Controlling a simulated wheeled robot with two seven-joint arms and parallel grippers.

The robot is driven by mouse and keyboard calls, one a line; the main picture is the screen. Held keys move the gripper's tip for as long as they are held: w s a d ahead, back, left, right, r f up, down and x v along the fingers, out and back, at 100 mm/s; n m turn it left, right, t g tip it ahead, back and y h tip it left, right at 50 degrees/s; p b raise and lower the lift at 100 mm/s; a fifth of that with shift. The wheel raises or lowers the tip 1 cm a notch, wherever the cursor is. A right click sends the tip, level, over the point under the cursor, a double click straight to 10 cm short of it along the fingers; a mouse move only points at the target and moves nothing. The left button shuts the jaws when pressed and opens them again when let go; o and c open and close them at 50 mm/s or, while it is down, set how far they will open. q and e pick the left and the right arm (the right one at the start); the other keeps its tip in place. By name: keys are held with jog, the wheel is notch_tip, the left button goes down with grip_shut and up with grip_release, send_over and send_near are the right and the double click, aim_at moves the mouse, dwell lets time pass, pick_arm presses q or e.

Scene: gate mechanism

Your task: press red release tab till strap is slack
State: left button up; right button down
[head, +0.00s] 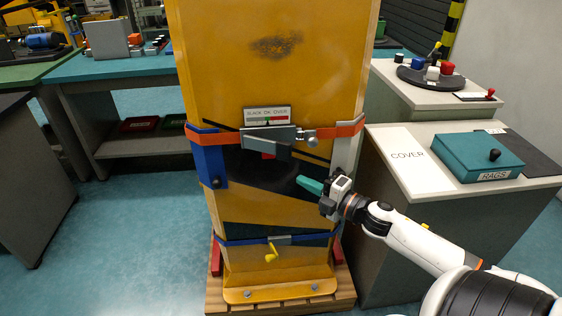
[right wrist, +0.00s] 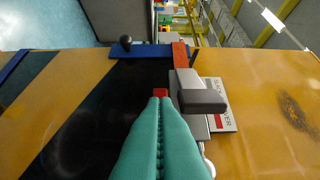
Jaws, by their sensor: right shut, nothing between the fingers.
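The red release tab (head: 268,156) sticks out below the grey buckle (head: 268,137) on the orange strap (head: 344,130), which spans the yellow upright unit (head: 235,70). A "SLACK OK OVER" gauge plate (head: 267,115) sits just above the buckle. My right gripper (head: 299,179), with teal fingers, is shut and empty, to the right of and below the tab in the head view, with a gap between them there. In the right wrist view, the shut fingertips (right wrist: 160,99) line up with the red tab (right wrist: 160,92) and partly cover it; contact cannot be told. My left gripper is out of view.
A blue lower strap (head: 312,236) with a yellow handle (head: 270,254) crosses the unit, which stands on a wooden pallet (head: 345,290). At right, a cabinet holds a white COVER panel (head: 408,158) and a teal RAGS box (head: 478,155). Open floor lies at left.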

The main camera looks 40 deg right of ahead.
send_near(269, 156)
jog(key=w+a, duration=0.2)
jog(key=a, duration=0.1)
jog(key=w, duration=0.1)
jog(key=w+d, duration=0.2)
jog(key=shift+w+r+p, duration=0.1)
jog(key=shift+w+p, duration=0.2)
jog(key=shift+p, duration=0.05)
